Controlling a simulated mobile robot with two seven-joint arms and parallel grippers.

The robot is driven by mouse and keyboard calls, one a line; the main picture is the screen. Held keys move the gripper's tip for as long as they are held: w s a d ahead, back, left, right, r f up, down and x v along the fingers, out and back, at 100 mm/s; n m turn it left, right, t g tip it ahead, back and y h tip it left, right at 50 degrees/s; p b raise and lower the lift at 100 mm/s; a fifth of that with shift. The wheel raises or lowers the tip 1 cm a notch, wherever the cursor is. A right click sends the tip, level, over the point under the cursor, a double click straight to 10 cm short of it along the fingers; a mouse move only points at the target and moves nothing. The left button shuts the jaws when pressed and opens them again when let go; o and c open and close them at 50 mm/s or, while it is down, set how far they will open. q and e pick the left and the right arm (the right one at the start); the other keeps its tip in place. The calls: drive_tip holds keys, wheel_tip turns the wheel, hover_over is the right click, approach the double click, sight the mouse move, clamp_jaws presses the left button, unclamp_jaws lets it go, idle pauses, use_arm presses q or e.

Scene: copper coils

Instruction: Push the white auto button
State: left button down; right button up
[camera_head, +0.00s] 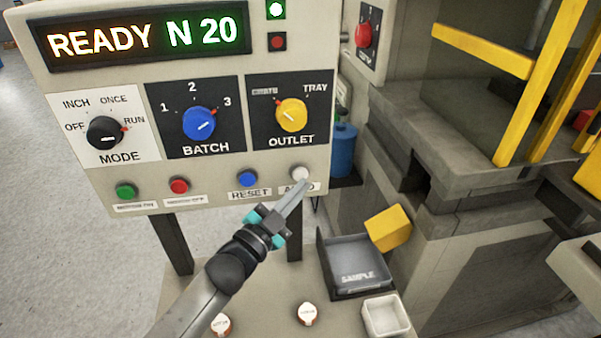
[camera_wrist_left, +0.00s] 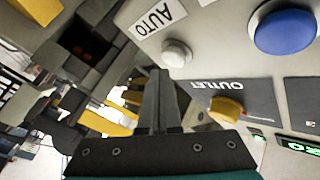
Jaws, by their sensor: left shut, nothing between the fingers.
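The white auto button (camera_head: 301,173) is at the lower right of the control panel (camera_head: 75,190), above a label that the gripper partly covers. My right gripper is not in view.
The blue reset button (camera_head: 247,179) is left of the white one, with red (camera_head: 179,185) and green (camera_head: 125,191) buttons further left. The yellow outlet knob (camera_head: 292,114) is above. A grey sample tray (camera_head: 327,262) and a white bin (camera_head: 385,318) are below right.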

use_arm(q)
drive_tip(key=s+p, duration=0.1)
drive_tip(key=s, duration=0.1)
drive_tip(key=s+d+p, duration=0.1)
drive_tip(key=s, duration=0.2)
idle(0.5)
idle(0.7)
